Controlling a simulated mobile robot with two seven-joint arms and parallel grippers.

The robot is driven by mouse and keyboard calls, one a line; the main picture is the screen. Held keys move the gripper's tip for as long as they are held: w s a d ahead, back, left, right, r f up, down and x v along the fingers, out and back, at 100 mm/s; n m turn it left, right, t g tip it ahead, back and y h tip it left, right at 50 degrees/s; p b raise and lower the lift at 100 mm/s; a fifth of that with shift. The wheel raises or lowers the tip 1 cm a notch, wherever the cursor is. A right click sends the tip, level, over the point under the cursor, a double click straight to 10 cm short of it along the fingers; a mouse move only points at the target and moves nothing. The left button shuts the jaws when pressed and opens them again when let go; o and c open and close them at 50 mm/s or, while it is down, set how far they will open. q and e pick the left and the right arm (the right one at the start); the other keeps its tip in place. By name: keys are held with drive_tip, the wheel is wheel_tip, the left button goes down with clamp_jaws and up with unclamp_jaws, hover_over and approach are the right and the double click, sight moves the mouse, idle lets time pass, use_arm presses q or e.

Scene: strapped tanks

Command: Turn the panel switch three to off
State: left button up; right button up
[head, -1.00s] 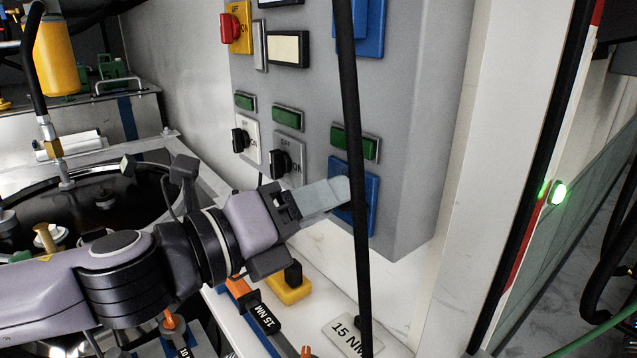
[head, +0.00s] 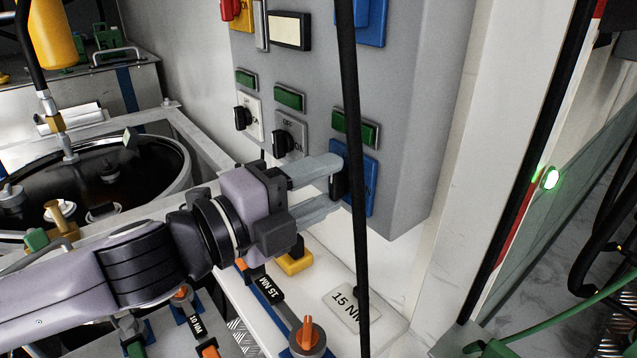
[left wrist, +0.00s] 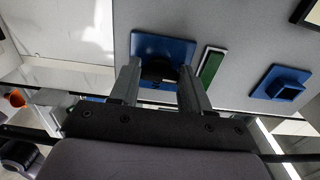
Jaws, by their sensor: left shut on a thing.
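The blue plate's black knob (left wrist: 157,70) sits between the fingers of my left gripper (head: 335,185). The gripper is shut on this knob, one finger on each side. The blue plate fills the space behind the fingertips in the left wrist view (left wrist: 165,43). The fingers partly hide the knob, so its exact angle is unclear. My right gripper is not in view.
Green lamps (head: 355,128) sit above the knobs. Below are a white bench with a 15 NM label (head: 350,305), orange-handled parts (head: 307,333) and a yellow block (head: 294,262). A round tank (head: 90,180) stands left.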

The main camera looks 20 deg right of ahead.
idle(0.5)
use_arm(q)
drive_tip(key=o, duration=1.1)
drive_tip(key=shift+c, duration=0.2)
drive_tip(key=shift+a, duration=0.1)
drive_tip(key=b+v, duration=0.1)
drive_tip(key=v, duration=0.6)
drive_tip(key=shift+s, duration=0.15)
